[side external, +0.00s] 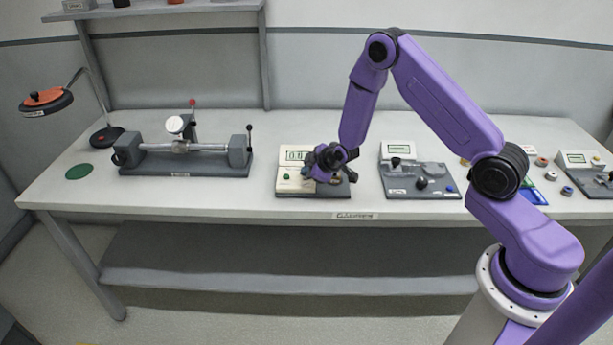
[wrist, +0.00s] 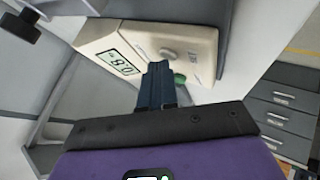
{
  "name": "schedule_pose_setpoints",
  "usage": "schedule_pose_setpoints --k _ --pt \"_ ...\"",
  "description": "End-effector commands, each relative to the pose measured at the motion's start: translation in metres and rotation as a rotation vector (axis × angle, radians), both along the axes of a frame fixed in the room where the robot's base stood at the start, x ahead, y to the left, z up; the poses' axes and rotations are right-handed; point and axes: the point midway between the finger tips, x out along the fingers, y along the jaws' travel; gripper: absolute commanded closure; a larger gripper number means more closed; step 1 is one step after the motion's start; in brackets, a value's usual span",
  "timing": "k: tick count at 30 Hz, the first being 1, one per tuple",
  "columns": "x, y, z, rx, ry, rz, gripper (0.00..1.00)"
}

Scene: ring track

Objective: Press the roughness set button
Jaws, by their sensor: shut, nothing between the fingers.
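A beige instrument (side external: 283,156) with a digital display (side external: 297,155) stands on a dark base plate on the bench. It also shows in the wrist view (wrist: 205,45), with its display (wrist: 118,62) at left. The side view shows my gripper (side external: 322,174) over the instrument's right part.
A bench-centre fixture (side external: 185,158) with a dial gauge stands to the left, and a magnifier lamp (side external: 47,101) beyond it. Another display gauge on a grey plate (side external: 418,180) is to the right. Open bench top lies between them.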

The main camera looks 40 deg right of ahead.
Motion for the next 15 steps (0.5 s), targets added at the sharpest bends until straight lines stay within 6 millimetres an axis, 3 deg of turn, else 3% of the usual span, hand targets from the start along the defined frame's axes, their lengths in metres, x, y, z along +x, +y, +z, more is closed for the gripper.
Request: schedule_pose_setpoints --k 15 --pt "-0.001 0.000 0.013 0.000 0.002 -0.001 1.00"
